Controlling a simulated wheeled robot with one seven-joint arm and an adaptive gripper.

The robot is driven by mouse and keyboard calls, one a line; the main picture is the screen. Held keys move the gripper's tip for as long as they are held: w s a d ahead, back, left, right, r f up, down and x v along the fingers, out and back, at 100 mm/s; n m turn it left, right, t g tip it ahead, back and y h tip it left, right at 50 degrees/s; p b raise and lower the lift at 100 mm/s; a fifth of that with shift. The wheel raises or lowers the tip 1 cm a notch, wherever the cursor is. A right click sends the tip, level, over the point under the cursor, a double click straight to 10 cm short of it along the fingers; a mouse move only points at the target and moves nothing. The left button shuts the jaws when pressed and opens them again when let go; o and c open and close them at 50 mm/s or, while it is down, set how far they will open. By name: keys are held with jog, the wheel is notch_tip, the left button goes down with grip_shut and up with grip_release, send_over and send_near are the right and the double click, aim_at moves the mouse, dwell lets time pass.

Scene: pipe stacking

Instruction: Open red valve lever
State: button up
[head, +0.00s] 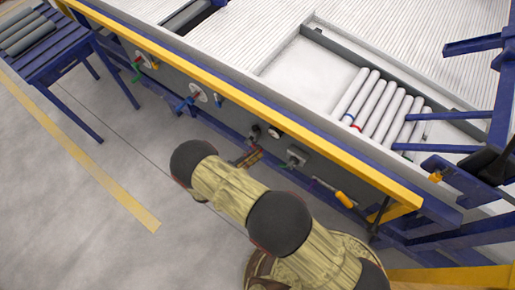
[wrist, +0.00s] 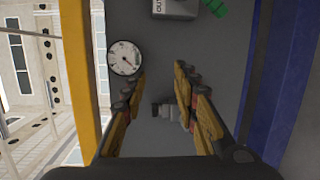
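I cannot clearly make out a red valve lever in either view. In the wrist view my gripper (wrist: 158,78) is open, its two yellow fingers with reddish joints spread apart and facing the grey panel. A small grey valve fitting (wrist: 162,110) shows between the fingers, and the right finger hides what lies beside it. In the head view my gripper (head: 248,158) is close to the panel's lower side, just below a dark fitting (head: 255,132). My arm hides part of the floor below it.
A round gauge (wrist: 125,58) is beside the left finger. A grey box (wrist: 175,8) and a green handle (wrist: 215,6) are above. A yellow rail (head: 250,95) overhangs the panel. A blue handle (head: 185,103) is farther left, and a yellow handle (head: 344,199) is right.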

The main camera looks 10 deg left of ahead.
aim_at(254, 146)
notch_tip(254, 146, down, 6)
jog(key=s+a+n+t+y, duration=0.2)
jog(key=a+t+y, duration=0.1)
jog(key=shift+b+x, duration=0.7)
jog(key=shift+x, duration=3.05)
jog(key=shift+d+r, duration=0.1)
jog(key=shift+c, duration=1.1)
grip_shut()
